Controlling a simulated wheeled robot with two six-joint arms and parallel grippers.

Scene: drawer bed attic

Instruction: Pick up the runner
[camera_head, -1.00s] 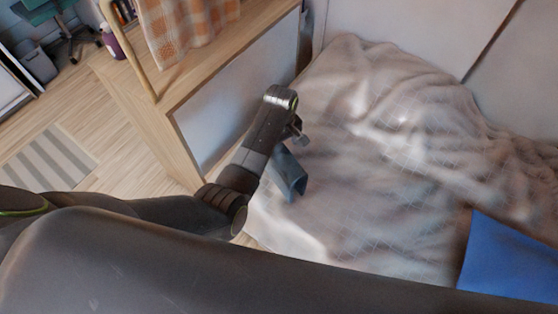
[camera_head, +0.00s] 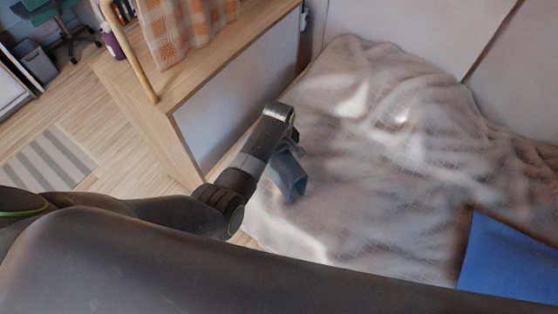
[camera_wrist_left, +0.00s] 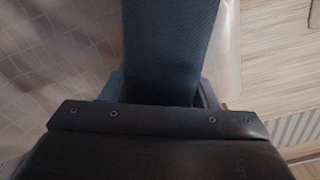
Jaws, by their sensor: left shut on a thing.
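The runner (camera_head: 289,178) is a dark blue-grey, folded-looking piece over the edge of the bed cover in the head view. My left gripper (camera_head: 295,153) is at its upper end, shut on it. In the left wrist view the runner (camera_wrist_left: 170,48) is a broad dark textured strip running from the top edge down between my left gripper's fingers (camera_wrist_left: 165,95). The far end of the runner is outside that view. Whether it touches the cover below cannot be told. My right gripper is not in view.
A rumpled pale bed cover (camera_head: 385,150) fills the right, with a blue flat piece (camera_head: 510,258) at lower right. A wooden cabinet (camera_head: 235,105) with an orange checked cloth (camera_head: 185,30) stands beside the arm. A striped rug (camera_head: 45,160) lies on the floor at left.

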